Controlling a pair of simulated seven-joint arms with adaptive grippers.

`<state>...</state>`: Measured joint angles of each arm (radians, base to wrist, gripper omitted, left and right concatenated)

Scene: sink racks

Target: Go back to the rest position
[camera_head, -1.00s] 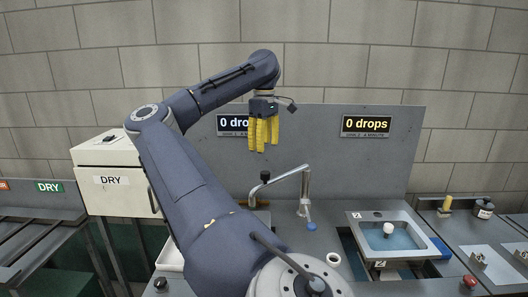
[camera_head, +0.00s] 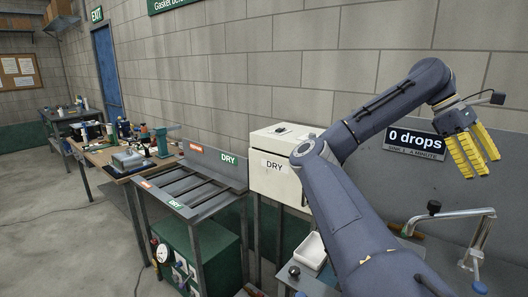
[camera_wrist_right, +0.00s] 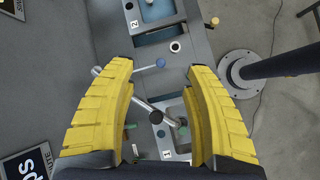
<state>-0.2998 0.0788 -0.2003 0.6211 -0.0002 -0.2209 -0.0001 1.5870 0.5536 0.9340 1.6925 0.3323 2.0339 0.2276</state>
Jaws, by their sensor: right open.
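My right gripper (camera_head: 472,152) hangs high in front of the grey back panel (camera_head: 505,195), just right of the "0 drops" sign (camera_head: 415,141). Its yellow fingers point down and are apart, with nothing between them. In the right wrist view the open fingers (camera_wrist_right: 162,70) frame the sink bench from above. My left gripper is not in view.
A white DRY box (camera_head: 278,185) stands left of my arm. A slatted DRY rack (camera_head: 185,188) and a cluttered workbench (camera_head: 105,155) are further left. A white tray (camera_head: 311,247) and a tap (camera_head: 455,214) are low beside my arm. Open floor lies at the left.

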